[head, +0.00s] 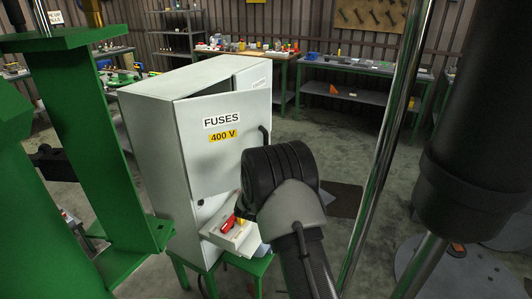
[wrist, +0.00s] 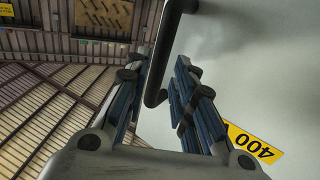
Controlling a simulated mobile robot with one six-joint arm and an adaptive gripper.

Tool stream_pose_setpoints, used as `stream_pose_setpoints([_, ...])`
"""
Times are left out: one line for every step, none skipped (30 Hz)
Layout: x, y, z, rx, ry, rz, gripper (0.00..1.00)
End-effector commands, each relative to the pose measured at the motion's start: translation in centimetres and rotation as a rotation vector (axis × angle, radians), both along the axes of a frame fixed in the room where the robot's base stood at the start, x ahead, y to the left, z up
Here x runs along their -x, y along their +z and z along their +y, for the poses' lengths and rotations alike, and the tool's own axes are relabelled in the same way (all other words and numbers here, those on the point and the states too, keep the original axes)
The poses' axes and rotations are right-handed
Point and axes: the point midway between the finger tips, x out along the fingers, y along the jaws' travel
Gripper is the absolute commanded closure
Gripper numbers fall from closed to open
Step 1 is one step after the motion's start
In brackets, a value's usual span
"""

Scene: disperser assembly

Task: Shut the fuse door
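The white fuse cabinet (head: 150,135) stands left of centre in the head view. Its door (head: 222,162), labelled FUSES and 400 V, stands ajar, with a gap along the top. The black door handle (head: 264,134) is at the door's right edge, partly hidden by my arm. In the wrist view, the door's pale face (wrist: 260,60) fills the right side. My gripper (wrist: 163,65) is open there, with the bent black handle (wrist: 158,60) between its two fingers. Both fingers look apart from the handle. My arm hides the gripper in the head view.
A green frame (head: 95,140) stands close on the left. Workbenches (head: 370,68) line the back wall. Open floor lies behind the cabinet to the right.

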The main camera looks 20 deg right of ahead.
Motion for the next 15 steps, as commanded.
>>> stream_pose_setpoints([-0.9,-0.2,-0.7,-0.001,-0.002,-0.002,0.76])
stream_pose_setpoints([-1.3,-0.2,-1.0,0.000,-0.002,-0.002,0.76])
stream_pose_setpoints([-1.9,-0.1,-1.3,0.000,-0.001,-0.002,0.76])
stream_pose_setpoints([-2.3,-0.1,-1.6,0.000,-0.001,-0.002,0.76])
stream_pose_setpoints([-2.7,-0.2,-1.7,-0.001,0.000,-0.001,0.76])
stream_pose_setpoints([-3.1,-0.2,-2.0,0.000,-0.001,-0.001,0.76])
stream_pose_setpoints([-3.3,-0.2,-2.2,0.000,-0.001,-0.001,0.76])
stream_pose_setpoints([-3.6,-0.1,-2.4,0.000,-0.001,-0.001,0.76])
stream_pose_setpoints([-3.8,-0.1,-2.5,0.000,-0.001,0.000,0.76])
stream_pose_setpoints([-4.0,-0.1,-2.6,0.001,-0.001,-0.001,0.76])
stream_pose_setpoints([-4.1,-0.1,-2.7,0.001,-0.001,-0.001,0.76])
stream_pose_setpoints([-4.3,-0.1,-2.8,-0.001,0.000,0.001,0.76])
stream_pose_setpoints([-4.3,-0.1,-2.8,-0.001,0.000,0.001,0.76])
stream_pose_setpoints([-4.4,-0.1,-2.9,-0.001,0.000,0.001,0.76])
stream_pose_setpoints([-4.4,-0.1,-2.9,-0.001,0.000,0.001,0.76])
